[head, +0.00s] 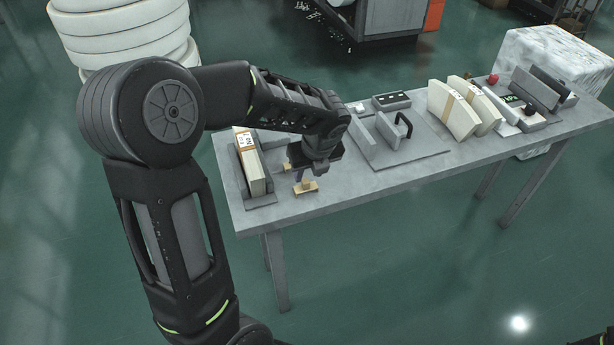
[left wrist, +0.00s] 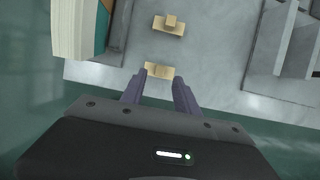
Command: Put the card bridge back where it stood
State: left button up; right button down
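Two small pale wooden blocks stand apart near the left end of the table. The near block (head: 306,188) is close to the front edge; it also shows in the left wrist view (left wrist: 158,69). The far block (left wrist: 168,26) has a raised knob; my gripper partly hides it in the head view (head: 285,167). I see no card spanning them and cannot tell whether they are the card bridge. My left gripper (left wrist: 159,84) points down at the near block, its purple fingers apart on either side of it in the wrist view. Whether they touch it is unclear.
A grey holder (head: 262,201) with a stack of cream cards (head: 252,170) stands left of the blocks. A grey fixture with upright plates (head: 388,127) is to the right. Further right are fanned card stacks (head: 455,108). Bare table (head: 345,178) lies between blocks and fixture.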

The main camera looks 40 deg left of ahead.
pick_arm(q)
jog(key=v, duration=0.7)
jog(key=shift+r, duration=0.15)
jog(key=shift+d, duration=0.1)
dwell(0.3)
jog(key=s+d+f+n+h, duration=0.2)
jog(key=d+f+n, duration=0.1)
jog(key=d+f, duration=0.35)
jog(key=s+d+f+n+g+h, duration=0.1)
jog(key=d+f+n+h, duration=0.1)
jog(key=d+f+n, duration=0.45)
jog(key=s+d+f+h, duration=0.2)
jog(key=d+f, duration=0.2)
jog(key=f, duration=0.4)
jog(key=s+d+f+n+h, duration=0.1)
jog(key=s+d+f+n, duration=0.8)
jog(key=s+f+n, duration=0.4)
jog(key=n, duration=0.4)
jog(key=shift+s+f+g+h, duration=0.2)
jog(key=shift+s+g+h, duration=0.1)
jog(key=shift+s, duration=0.05)
